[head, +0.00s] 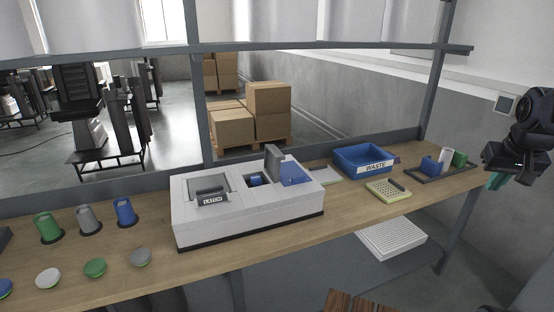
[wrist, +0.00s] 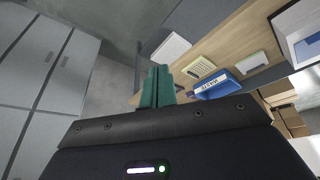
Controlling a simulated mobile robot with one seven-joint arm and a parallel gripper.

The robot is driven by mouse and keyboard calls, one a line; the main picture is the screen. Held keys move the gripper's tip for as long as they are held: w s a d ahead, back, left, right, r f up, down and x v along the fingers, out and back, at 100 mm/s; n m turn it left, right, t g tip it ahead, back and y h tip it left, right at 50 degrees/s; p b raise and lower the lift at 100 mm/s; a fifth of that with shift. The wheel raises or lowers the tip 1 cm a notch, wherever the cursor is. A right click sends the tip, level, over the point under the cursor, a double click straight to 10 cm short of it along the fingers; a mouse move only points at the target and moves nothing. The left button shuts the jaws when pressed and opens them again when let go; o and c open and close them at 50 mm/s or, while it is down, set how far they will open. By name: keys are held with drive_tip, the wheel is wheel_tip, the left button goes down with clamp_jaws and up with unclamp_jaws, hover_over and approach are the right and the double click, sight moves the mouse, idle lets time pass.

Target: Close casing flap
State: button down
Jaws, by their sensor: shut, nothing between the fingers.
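The white casing (head: 250,218) stands on the workbench in the middle of the head view. A dark grey flap (head: 274,162) stands upright from its top, beside an opening with a blue part (head: 256,180) in it. A blue panel (head: 296,174) lies on the casing's right part. A dark latch piece labelled LATCH (head: 212,196) sits in the left recess. Part of the casing shows at the upper right in the wrist view (wrist: 285,22). My gripper (head: 495,181) is far right of the casing, past the bench end. Its green fingers (wrist: 158,86) are together and empty.
A blue WASTE bin (head: 364,159), a yellowish tray (head: 388,191) and a dark rack (head: 443,166) with small containers lie between casing and gripper. Coloured cups (head: 88,220) and round buttons (head: 95,268) are at left. A shelf frame (head: 330,46) crosses above the bench.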

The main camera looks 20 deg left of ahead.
drive_tip(key=w+a+f+n+g+y, duration=0.1)
drive_tip(key=w+a+n, duration=0.1)
drive_tip(key=w+a, duration=0.75)
drive_tip(key=w+a+f+n+g+y, duration=0.1)
drive_tip(key=w+a+n+y, duration=0.15)
drive_tip(key=w+a, duration=0.7)
drive_tip(key=w+a+f+n+g, duration=0.1)
drive_tip(key=w+a+n, duration=0.25)
drive_tip(key=a, duration=1.15)
drive_tip(key=w+a+f+n+g+y, duration=0.1)
drive_tip(key=w+a+y, duration=0.15)
drive_tip(key=a, duration=0.75)
drive_tip(key=w+a+f+g+y, duration=0.1)
drive_tip(key=w+a+y, duration=0.15)
drive_tip(key=a, duration=0.65)
drive_tip(key=s+a+f, duration=0.3)
drive_tip(key=a+f, duration=0.4)
drive_tip(key=a, duration=0.2)
drive_tip(key=shift+s+f+h, duration=0.25)
drive_tip(key=shift+f+h, duration=0.15)
drive_tip(key=shift+h, duration=0.05)
drive_tip(key=shift+s+a+r, duration=0.1)
drive_tip(key=shift+s+a, duration=0.05)
